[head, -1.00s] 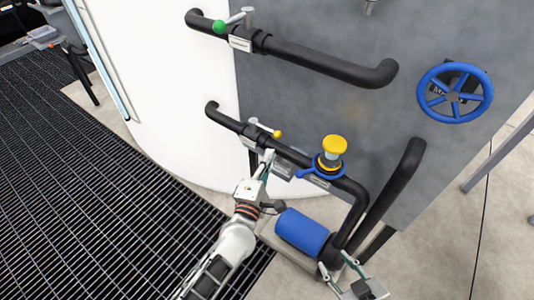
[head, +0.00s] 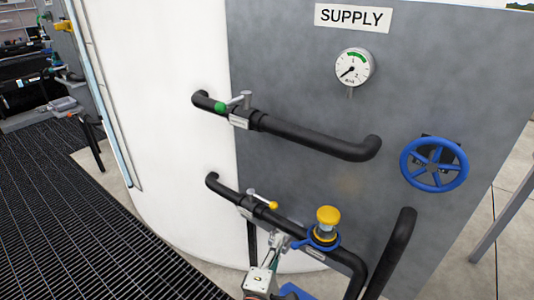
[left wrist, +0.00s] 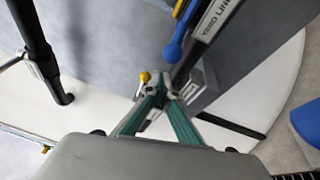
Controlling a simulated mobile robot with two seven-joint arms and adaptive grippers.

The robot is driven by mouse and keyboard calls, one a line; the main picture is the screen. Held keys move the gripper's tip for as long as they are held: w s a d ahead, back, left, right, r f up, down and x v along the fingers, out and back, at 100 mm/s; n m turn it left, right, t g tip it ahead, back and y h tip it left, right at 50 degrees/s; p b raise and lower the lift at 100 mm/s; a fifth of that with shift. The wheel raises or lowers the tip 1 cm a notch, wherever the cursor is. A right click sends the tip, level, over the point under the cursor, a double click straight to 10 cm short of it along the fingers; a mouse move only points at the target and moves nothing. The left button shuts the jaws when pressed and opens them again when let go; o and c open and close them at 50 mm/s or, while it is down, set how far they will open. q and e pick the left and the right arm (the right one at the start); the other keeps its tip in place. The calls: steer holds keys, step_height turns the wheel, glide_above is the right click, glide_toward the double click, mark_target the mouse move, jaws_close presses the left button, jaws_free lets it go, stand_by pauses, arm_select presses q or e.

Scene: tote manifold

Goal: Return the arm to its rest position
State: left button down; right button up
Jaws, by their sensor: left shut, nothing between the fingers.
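My left gripper (head: 276,242) is at the bottom middle of the head view, just below the lower black pipe (head: 300,238). Its fingers are shut and empty. In the left wrist view, the green-sided fingers (left wrist: 160,86) meet at the tips, with the yellow-tipped lever (left wrist: 145,77) showing just beyond them. Whether the fingertips touch the pipe or valve cannot be told. That yellow-tipped lever (head: 263,199) also shows in the head view, above the gripper. My right gripper is not in view.
A yellow knob with a blue ring (head: 327,218) sits on the lower pipe, right of the gripper. Above are a green-tipped valve (head: 221,107), a blue handwheel (head: 434,165), a gauge (head: 354,67) and a SUPPLY sign (head: 353,17). Dark floor grating (head: 70,220) is clear at left.

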arm_select(q)
steer(key=s+a+f+m+g+y+p, duration=0.2)
steer(key=s+a+f+m+g+p, duration=0.1)
steer(key=s+a+m, duration=0.7)
steer(key=s+a+f+m+g+y+p, duration=0.2)
steer(key=s+a+m, duration=0.8)
steer(key=s+a, duration=0.5)
steer(key=s+f+g+p, duration=0.1)
steer(key=s+f+p, duration=0.1)
steer(key=s+p, duration=0.1)
steer(key=shift+a+f+g, duration=0.35)
steer(key=shift+g, duration=0.05)
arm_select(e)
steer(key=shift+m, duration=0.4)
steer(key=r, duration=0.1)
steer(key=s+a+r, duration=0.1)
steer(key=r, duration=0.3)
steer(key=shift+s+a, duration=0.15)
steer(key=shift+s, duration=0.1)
